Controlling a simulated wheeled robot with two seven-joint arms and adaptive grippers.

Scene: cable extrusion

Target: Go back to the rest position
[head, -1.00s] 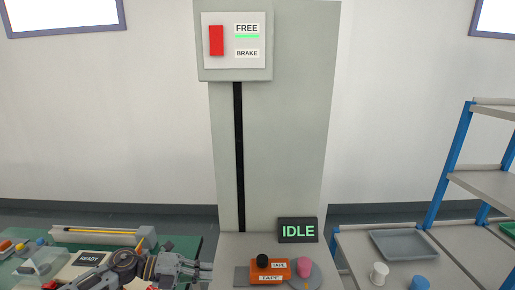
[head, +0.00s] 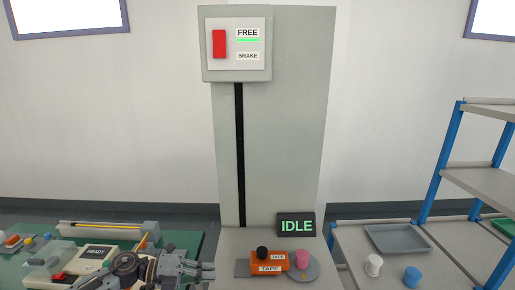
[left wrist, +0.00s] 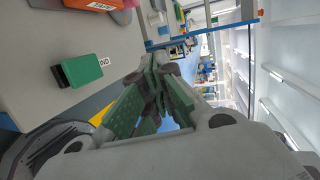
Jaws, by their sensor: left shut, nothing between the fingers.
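My left gripper (head: 207,271) is low in the head view, just left of the grey machine's base. Its fingers point right and are shut with nothing between them. In the left wrist view its green-padded fingers (left wrist: 155,92) meet at the tips. My right gripper is in neither view.
A grey column (head: 285,140) carries a red switch (head: 219,44) beside FREE and BRAKE labels. An IDLE display (head: 296,225) and an orange tape dispenser (head: 268,264) stand at its foot. A READY device (head: 97,254) is left. A grey tray (head: 402,240) and a blue-framed shelf (head: 447,163) are right.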

